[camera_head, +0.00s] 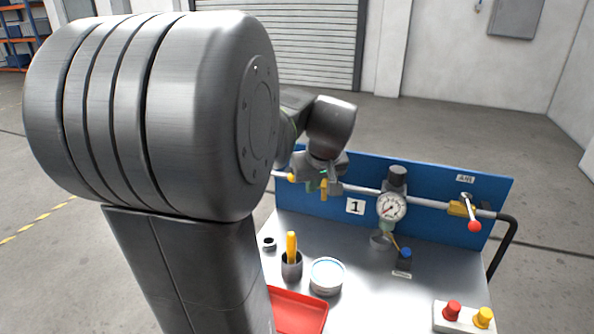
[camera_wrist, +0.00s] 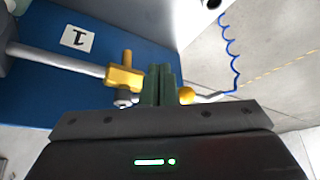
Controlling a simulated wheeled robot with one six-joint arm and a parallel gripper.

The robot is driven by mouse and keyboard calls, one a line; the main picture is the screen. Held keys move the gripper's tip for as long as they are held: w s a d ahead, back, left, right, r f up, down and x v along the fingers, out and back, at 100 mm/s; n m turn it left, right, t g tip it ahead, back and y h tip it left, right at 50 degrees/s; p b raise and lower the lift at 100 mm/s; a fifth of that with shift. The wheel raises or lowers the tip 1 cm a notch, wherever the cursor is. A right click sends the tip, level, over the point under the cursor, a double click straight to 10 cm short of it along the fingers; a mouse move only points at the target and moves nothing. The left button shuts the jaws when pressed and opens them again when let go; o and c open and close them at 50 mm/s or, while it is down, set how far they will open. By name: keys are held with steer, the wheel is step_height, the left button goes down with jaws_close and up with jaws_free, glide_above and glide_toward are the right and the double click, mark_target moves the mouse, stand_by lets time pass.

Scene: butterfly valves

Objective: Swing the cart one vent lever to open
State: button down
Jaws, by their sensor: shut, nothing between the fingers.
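Cart one has a blue back panel (camera_head: 440,215) with a pipe and a "1" label (camera_head: 355,206). At the pipe's left end is a yellow valve body (camera_wrist: 125,78), also in the head view (camera_head: 323,188). A yellow ball knob (camera_wrist: 186,95) shows beyond it, also in the head view (camera_head: 291,178); I take this for the vent lever, but no vent label is visible. My gripper (camera_wrist: 159,72) is shut and empty, its green fingers between valve body and knob, hiding the lever's shaft. I cannot tell whether they touch it.
A red-knobbed lever (camera_head: 474,225) sits at the right under an "AIR" label (camera_head: 465,179). A gauge (camera_head: 391,207) is mid-pipe. A cup, a tin (camera_head: 327,275), a red tray (camera_head: 298,312) and a button box (camera_head: 464,317) stand on the cart. A blue coiled hose (camera_wrist: 233,55) hangs beyond the knob.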

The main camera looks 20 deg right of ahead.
steer(key=shift+w+r, duration=0.15)
steer(key=shift+w, duration=0.5)
steer(key=shift+w+r, duration=0.15)
steer(key=shift+w, duration=0.5)
steer(key=shift+w+a+m+h, duration=0.2)
steer(key=shift+w+m+h, duration=0.2)
steer(key=shift+m, duration=0.3)
steer(key=shift+w+a+m+h+p, duration=0.15)
steer(key=shift+w+m+p, duration=0.3)
steer(key=shift+w, duration=0.35)
steer(key=shift+w+a+m+h+p, duration=0.15)
steer(key=shift+w+m+p, duration=0.25)
steer(key=shift+w, duration=0.35)
steer(key=shift+w+d, duration=0.1)
